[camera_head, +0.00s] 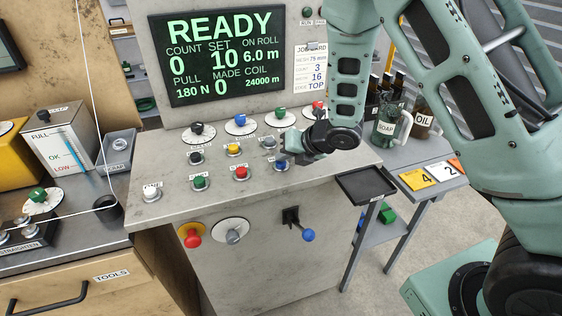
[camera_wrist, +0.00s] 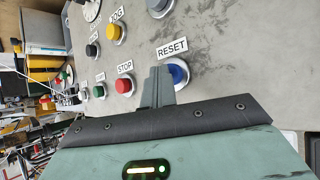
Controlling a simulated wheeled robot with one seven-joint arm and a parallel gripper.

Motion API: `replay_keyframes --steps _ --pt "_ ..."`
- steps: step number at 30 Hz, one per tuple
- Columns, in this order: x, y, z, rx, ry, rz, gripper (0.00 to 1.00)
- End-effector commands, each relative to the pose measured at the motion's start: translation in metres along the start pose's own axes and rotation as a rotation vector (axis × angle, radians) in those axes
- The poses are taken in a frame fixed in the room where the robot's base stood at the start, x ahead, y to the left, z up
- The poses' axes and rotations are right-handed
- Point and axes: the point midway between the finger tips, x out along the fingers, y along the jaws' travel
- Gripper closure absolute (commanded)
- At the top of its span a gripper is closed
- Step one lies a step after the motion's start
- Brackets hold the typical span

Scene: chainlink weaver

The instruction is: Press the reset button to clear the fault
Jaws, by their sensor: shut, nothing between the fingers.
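The blue reset button (camera_wrist: 178,73), with its RESET label (camera_wrist: 172,47), shows in the wrist view on the grey console. My gripper's shut, empty fingers (camera_wrist: 157,87) are just left of the blue cap in that view and overlap its edge. I cannot tell whether they touch it. In the head view my gripper (camera_head: 287,156) is over the right end of the lower button row, and it hides most of the reset button there. The display (camera_head: 224,55) reads READY.
The red STOP button (camera_head: 241,173) is left of my gripper, and it also shows in the wrist view (camera_wrist: 124,84). A grey button (camera_head: 268,143) and a yellow button (camera_head: 234,150) are in the row behind. Knobs line the console's back. A dark tray (camera_head: 366,185) sits right.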

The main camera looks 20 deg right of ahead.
Motion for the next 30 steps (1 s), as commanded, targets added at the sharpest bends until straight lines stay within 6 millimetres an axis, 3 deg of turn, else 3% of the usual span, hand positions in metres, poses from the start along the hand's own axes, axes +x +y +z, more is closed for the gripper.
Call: replay_keyframes --steps 30 --pt "-0.013 0.009 0.009 0.0 0.001 0.0 1.0"
